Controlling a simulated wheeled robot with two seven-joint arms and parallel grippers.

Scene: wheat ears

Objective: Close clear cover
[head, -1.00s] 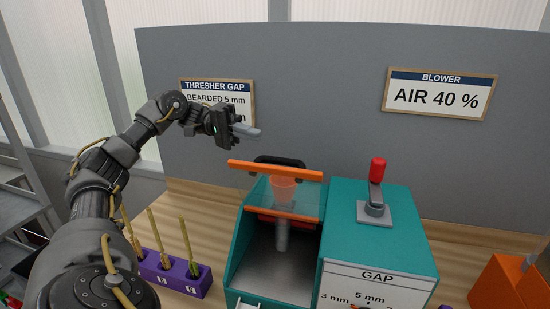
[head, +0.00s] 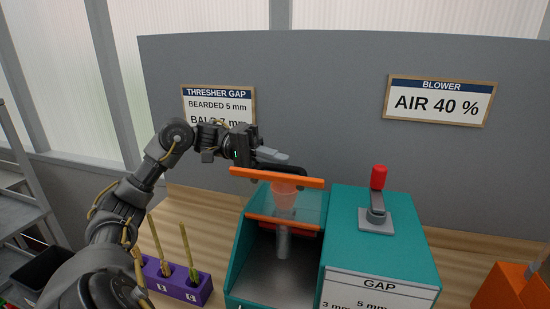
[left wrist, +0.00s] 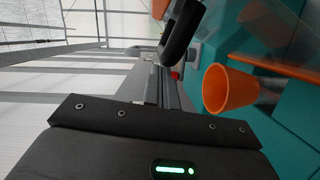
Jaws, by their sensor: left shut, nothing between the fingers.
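The clear cover (head: 311,203) is a see-through panel on the teal thresher box (head: 240,262). It stands raised and tilted, with an orange bar (head: 300,181) along its top edge and an orange strip (head: 283,222) lower down. A black handle shows behind the top bar, and in the left wrist view it is a black loop (left wrist: 182,35). My left gripper (head: 275,156) is shut and empty, above and behind the orange bar, close to the handle. I cannot tell whether they touch. My right gripper is not in view.
An orange cup (left wrist: 230,90) sits inside the box, behind the cover. A red-knobbed lever (head: 378,195) stands on the box's right part. A grey panel (head: 320,80) rises behind.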

